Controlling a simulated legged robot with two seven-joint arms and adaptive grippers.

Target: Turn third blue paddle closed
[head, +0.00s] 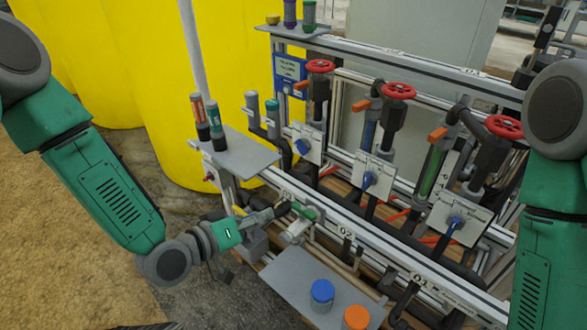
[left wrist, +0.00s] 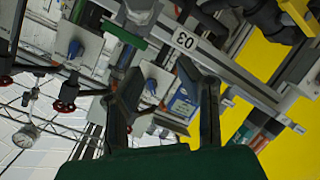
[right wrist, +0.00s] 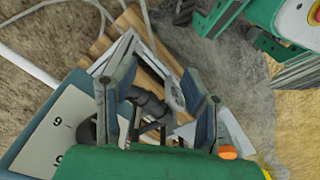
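Three blue paddles sit on pale plates along the skid in the head view: the far left one (head: 303,146) by the 03 column, the middle one (head: 369,179) and the near right one (head: 455,222). Their exact turn angles are hard to read. My left gripper (head: 285,209) is low beside the 03 label, below the far left paddle and apart from it. In the left wrist view its fingers (left wrist: 165,85) are spread with nothing gripped; a blue paddle (left wrist: 152,86) shows beyond, between them. My right gripper (right wrist: 158,100) is open and empty in the right wrist view; the head view does not show it.
A green-handled valve (head: 303,211) is close to my left gripper. Red handwheels (head: 398,91) and orange levers (head: 438,134) stand above the paddles. A grey shelf (head: 236,153) with bottles juts out at left. A lower shelf (head: 288,282) holds blue and orange caps.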

